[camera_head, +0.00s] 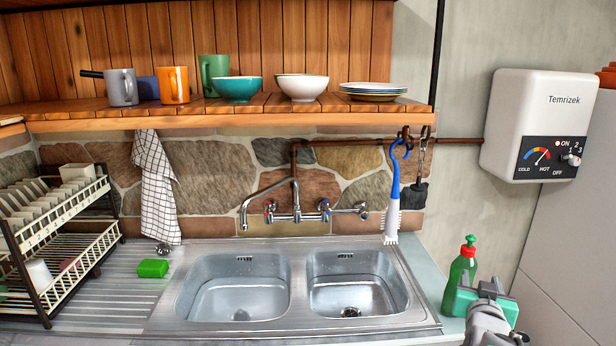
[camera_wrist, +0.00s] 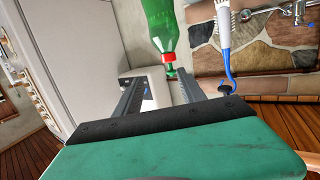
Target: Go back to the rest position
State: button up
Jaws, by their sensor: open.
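My gripper (camera_head: 487,300) is at the lower right of the head view, beside the right end of the sink counter. A green bottle with a red cap (camera_head: 461,274) stands upright just behind it and to its left; the gripper hides part of it. In the wrist view my gripper (camera_wrist: 161,82) is open, with its two dark fingers apart and nothing held between them. The green bottle (camera_wrist: 160,32) shows upside down there, beyond the fingertips. I cannot tell how far the fingertips are from the bottle.
A double steel sink (camera_head: 298,322) fills the counter, with a blue-and-white brush (camera_head: 393,200) hanging above its right side. A dish rack (camera_head: 60,225) stands left. A wooden shelf (camera_head: 230,121) with cups and bowls and a white water heater (camera_head: 540,120) are above.

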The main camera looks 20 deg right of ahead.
jog(key=w+a+f+n+g+y, duration=0.1)
jog(key=a+f+n+y, duration=0.15)
jog(key=a, duration=0.65)
jog(key=w+a+f+n+g+y, duration=0.1)
jog(key=a+f+y, duration=0.15)
jog(key=a, duration=0.65)
jog(key=w+a+f+n+g+y, duration=0.15)
jog(key=a+y, duration=0.25)
jog(key=a, duration=0.5)
jog(key=s+a+f+n+g+y, duration=0.1)
jog(key=s+a+g, duration=0.1)
jog(key=s+a, duration=0.3)
jog(key=s+a+f+n+g, duration=0.2)
jog(key=s+a, duration=0.4)
jog(key=shift+f+g+y, duration=0.3)
jog(key=shift+g+y, duration=0.05)
jog(key=shift+y, duration=0.05)
